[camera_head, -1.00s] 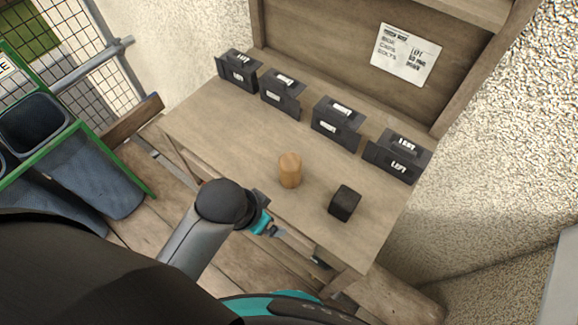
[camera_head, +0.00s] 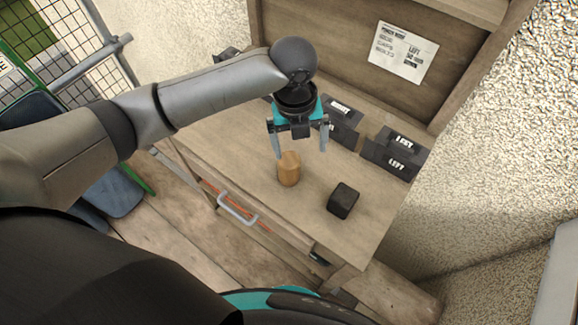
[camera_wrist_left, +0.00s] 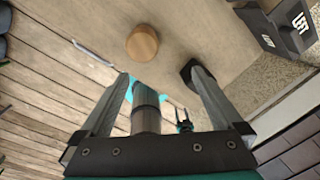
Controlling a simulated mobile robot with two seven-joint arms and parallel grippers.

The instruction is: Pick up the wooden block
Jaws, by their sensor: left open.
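The wooden block (camera_head: 289,172), a light-brown rounded piece, stands upright on the workbench (camera_head: 235,150). It also shows in the left wrist view (camera_wrist_left: 142,43), seen from above beyond the fingertips. My left gripper (camera_head: 300,151) is open and empty, above the bench and on the far side of the block. In the head view its left finger comes close to the block's top; I cannot tell whether they touch. In the left wrist view the block lies outside the gap between the fingers (camera_wrist_left: 160,77).
A dark block (camera_head: 343,201) stands on the bench to the right of the wooden block. Several dark labelled boxes (camera_head: 397,154) line the back, partly hidden by my left arm. A paper sign (camera_head: 403,54) hangs on the back panel. A drawer handle (camera_head: 237,208) is at the front.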

